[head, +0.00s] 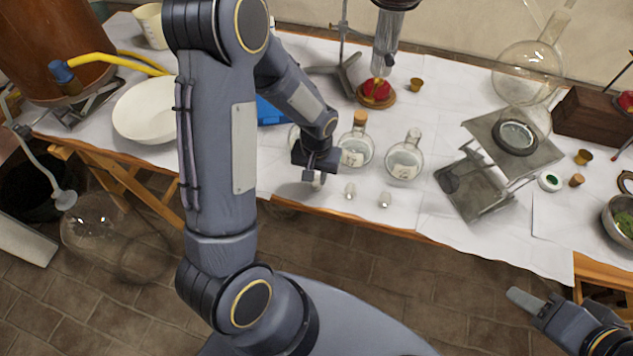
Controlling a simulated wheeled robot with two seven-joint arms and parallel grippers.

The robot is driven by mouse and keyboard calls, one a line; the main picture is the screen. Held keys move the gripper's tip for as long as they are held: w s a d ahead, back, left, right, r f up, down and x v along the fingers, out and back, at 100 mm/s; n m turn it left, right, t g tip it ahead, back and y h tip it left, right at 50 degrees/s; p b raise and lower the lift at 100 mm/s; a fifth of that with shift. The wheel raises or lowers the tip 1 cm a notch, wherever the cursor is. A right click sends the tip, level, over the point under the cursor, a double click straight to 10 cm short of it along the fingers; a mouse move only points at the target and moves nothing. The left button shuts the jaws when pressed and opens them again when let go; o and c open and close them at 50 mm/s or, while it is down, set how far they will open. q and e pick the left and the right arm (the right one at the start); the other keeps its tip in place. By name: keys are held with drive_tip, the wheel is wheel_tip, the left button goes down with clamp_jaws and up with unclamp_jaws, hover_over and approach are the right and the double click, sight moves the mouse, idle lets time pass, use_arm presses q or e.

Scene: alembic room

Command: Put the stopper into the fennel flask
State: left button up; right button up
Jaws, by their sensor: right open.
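Two round labelled glass flasks stand near the table's front edge: one with a cork in its neck (356,150), and one to its right with no cork (404,162). A third round glass shape (294,138) is mostly hidden behind my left arm. The labels are too small to read, so I cannot tell which is fennel. Two small clear glass stoppers (350,191) (385,200) are on the cloth in front of the flasks. My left gripper (316,178) points down, left of the corked flask; its fingertips are too small to judge. My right gripper (532,300) is open, off the table's front.
A metal stand (478,190) with a large glass vessel is on the right. A white bowl (146,110) sits on the left. A burner-like red object (376,91) is behind the flasks. A cork (576,180) and a wooden box (592,115) are far right.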

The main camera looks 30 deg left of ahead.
sight(317, 178)
use_arm(q)
drive_tip(key=shift+r, duration=0.1)
use_arm(e)
drive_tip(key=shift+r, duration=0.1)
use_arm(q)
drive_tip(key=shift+r+p, duration=1.4)
drive_tip(key=shift+r, duration=0.5)
use_arm(e)
drive_tip(key=shift+r, duration=1.3)
